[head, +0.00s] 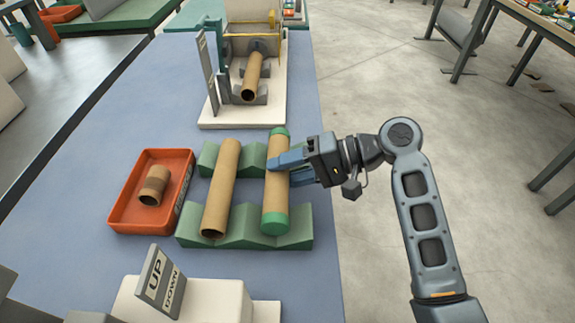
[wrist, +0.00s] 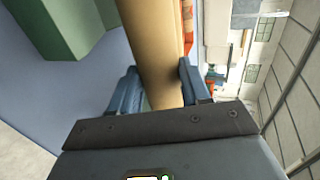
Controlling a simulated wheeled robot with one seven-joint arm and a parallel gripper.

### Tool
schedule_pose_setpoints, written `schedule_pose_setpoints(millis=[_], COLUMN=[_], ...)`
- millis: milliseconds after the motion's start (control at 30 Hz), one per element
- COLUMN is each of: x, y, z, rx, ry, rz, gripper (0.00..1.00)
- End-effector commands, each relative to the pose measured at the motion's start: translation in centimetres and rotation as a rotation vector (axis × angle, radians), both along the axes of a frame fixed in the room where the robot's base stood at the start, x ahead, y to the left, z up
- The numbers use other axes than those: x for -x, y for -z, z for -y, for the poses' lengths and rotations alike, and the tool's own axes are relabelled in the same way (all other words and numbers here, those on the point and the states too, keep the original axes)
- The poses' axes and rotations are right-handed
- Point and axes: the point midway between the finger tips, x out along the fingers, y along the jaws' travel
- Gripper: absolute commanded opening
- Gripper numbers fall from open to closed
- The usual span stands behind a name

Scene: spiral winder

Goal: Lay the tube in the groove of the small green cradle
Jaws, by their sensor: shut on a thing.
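My gripper (head: 280,170) is shut around the middle of a brown cardboard tube (head: 275,187) with green ends. In the wrist view the tube (wrist: 155,40) runs between the two blue fingers. The green cradle (head: 245,218) is two notched blocks, one behind the other, on the blue table. The held tube is over its right side, roughly lengthwise; I cannot tell whether it touches the groove. A plain brown tube (head: 221,190) lies across the cradle to the left. Part of a green block (wrist: 60,25) shows at the wrist view's upper left.
A red tray (head: 118,218) with a short banded tube piece (head: 153,190) stands at the left. The winder (head: 225,112), holding another tube (head: 251,77), is at the back. An UP/DOWN panel (head: 160,280) on a white base is in front. Bare floor lies right of the table.

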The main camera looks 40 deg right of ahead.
Motion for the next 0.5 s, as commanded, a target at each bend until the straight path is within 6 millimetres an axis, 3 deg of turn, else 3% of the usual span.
schedule_pose_setpoints(millis=[133, 467, 500], x=[-0.01, 0.00, -0.01], y=[1.22, 1.46, 1.46], z=[0.01, 0.04, 0.03], rx=[-0.001, -0.001, -0.001], ry=[0.001, 0.000, 0.000], rz=[-0.001, -0.001, -0.001], gripper=[0.16, 0.16, 0.49])
